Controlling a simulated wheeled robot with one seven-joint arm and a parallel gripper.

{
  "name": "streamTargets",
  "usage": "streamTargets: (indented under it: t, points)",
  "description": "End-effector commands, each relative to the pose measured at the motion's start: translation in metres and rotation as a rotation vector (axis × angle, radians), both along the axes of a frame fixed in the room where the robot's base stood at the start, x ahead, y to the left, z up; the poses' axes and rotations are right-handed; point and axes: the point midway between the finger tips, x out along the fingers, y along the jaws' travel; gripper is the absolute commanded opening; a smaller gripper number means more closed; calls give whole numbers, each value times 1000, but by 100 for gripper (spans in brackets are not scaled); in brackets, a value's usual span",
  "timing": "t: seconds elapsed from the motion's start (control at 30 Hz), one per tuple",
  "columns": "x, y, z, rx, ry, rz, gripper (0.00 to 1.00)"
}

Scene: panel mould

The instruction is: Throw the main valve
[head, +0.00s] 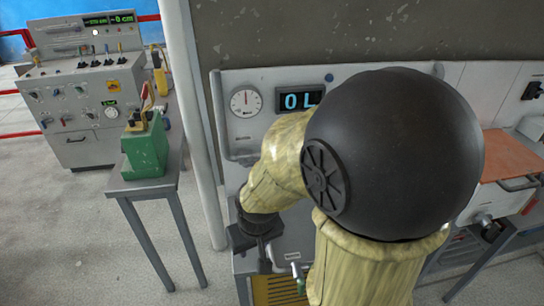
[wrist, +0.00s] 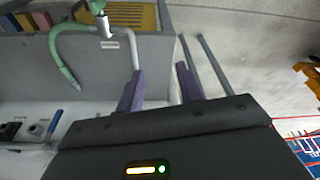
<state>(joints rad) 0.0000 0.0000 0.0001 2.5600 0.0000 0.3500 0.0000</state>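No part is plainly marked as the main valve, and I cannot tell which fitting it is. My gripper (head: 258,243) is low in front of the wall panel (head: 240,139) in the head view, partly hidden by my arm. In the wrist view its two purple fingers (wrist: 158,85) stand apart with nothing visible held between them. A grey bent pipe (wrist: 134,52) runs down to the left finger; whether they touch is unclear. A white tap fitting (wrist: 104,24) with a green hose (wrist: 60,58) is beside it. A blue-handled part (wrist: 54,124) sits at lower left.
The panel carries a round gauge (head: 246,101) and a display reading 0 L (head: 299,100). A green box with a lever (head: 145,147) stands on a small table (head: 146,183) at left, before a grey control console (head: 84,93).

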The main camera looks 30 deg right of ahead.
Motion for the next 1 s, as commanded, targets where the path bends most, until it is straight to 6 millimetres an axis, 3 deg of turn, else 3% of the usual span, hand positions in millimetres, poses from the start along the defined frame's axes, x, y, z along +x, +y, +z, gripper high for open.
streamTargets:
  t: [0.2, 0.33, 0.7, 1.0]
  points:
    - [1, -1, -1, -3, -6, 4, 42]
    - [14, -14, -8, -34, -56, 44, 42]
    - [103, -106, -35, -370, -453, 459, 42]
    - [139, -163, -37, -747, -764, 831, 42]
